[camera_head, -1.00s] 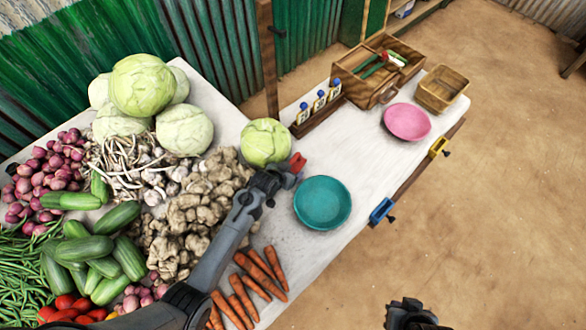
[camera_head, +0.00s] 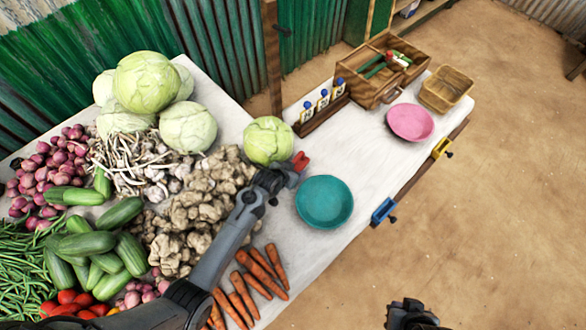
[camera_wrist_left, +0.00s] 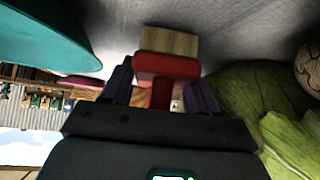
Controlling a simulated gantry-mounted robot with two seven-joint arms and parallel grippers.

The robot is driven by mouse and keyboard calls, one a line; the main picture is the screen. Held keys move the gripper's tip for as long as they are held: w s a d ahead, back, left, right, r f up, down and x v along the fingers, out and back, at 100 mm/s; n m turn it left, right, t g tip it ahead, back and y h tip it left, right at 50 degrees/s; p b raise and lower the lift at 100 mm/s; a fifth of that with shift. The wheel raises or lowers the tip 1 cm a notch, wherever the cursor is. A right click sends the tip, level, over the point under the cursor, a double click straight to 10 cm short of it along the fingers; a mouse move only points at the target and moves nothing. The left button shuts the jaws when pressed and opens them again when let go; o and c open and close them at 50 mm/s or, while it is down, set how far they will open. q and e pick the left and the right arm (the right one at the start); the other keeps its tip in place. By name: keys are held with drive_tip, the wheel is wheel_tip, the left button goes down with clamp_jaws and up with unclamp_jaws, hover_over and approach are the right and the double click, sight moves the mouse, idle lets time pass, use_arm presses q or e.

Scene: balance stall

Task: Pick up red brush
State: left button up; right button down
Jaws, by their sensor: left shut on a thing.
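The red brush (camera_head: 301,160) is in my left gripper (camera_head: 292,171), between the single cabbage (camera_head: 268,140) and the teal plate (camera_head: 324,202). In the left wrist view the brush (camera_wrist_left: 167,65) shows a red body and a tan end facing the grey tabletop. The left gripper's dark fingers (camera_wrist_left: 160,88) are shut on its red part from both sides. I cannot tell whether the tan end touches the table. A dark part of my right gripper (camera_head: 410,313) shows at the bottom edge of the head view; its fingers cannot be made out.
A bottle rack (camera_head: 322,118), wooden box (camera_head: 372,92), pink plate (camera_head: 410,122) and basket (camera_head: 446,88) stand farther right. Blue (camera_head: 383,210) and yellow clamps (camera_head: 441,147) grip the edge.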

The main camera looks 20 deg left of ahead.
sight(296, 161)
use_arm(q)
drive_tip(key=shift+s+d+r, duration=0.1)
drive_tip(key=shift+d+r, duration=0.15)
drive_tip(key=shift+r, duration=0.05)
wheel_tip(296, 161, up, 6)
drive_tip(key=shift+r+p, duration=0.1)
drive_tip(key=shift+p, duration=0.7)
drive_tip(key=s+d, duration=0.4)
drive_tip(key=d, duration=0.4)
drive_tip(key=s+d, duration=0.4)
drive_tip(key=d, duration=0.5)
drive_tip(key=shift+s, duration=0.35)
